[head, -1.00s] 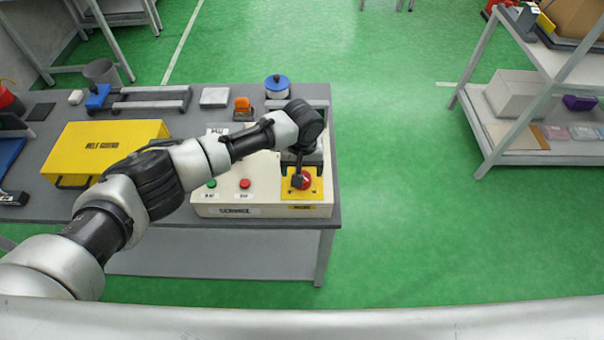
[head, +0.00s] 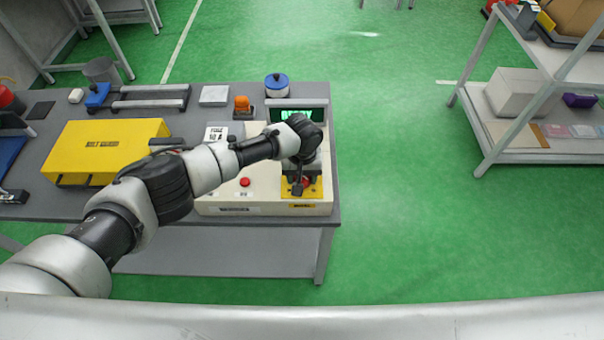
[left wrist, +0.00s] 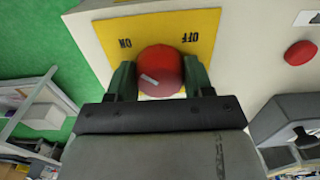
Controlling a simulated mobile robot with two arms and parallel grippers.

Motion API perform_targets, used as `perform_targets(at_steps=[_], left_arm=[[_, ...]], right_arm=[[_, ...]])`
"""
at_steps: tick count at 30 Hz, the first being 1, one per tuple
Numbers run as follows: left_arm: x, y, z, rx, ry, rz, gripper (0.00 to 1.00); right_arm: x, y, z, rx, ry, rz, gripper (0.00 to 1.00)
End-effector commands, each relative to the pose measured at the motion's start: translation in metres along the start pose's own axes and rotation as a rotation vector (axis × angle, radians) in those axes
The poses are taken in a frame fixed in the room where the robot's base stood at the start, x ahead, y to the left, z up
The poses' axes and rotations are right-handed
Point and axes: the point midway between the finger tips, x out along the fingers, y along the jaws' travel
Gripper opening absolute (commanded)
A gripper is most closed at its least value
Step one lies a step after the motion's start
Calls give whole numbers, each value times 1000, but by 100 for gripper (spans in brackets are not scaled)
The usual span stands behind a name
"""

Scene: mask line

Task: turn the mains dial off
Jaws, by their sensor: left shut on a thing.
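The mains dial is a red round knob (left wrist: 162,72) on a yellow plate (left wrist: 196,20) marked ON and OFF. In the left wrist view, the lettering is upside down, with ON to the left and OFF to the right. A pale mark shows on the knob, left of its middle. My left gripper (left wrist: 160,84) has a finger on each side of the knob and is shut on it. In the head view the left gripper (head: 298,188) covers most of the dial (head: 307,181) on the cream console (head: 265,208). My right gripper is not in view.
A red button (head: 245,182) sits on the console left of the dial. A lit green display (head: 278,116) is at the console's back. A yellow case (head: 105,150) lies on the grey bench to the left. A shelf rack (head: 490,120) stands apart at the right.

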Motion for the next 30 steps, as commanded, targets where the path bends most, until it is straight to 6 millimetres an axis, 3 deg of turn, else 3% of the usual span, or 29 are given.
perform_targets(at_steps=[11, 30], left_arm=[[0, 0, 0, 93, -1, 1, 28], [0, 0, 0, 658, 0, 1, 28]], right_arm=[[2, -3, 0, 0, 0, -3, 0], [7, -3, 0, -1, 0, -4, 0]])
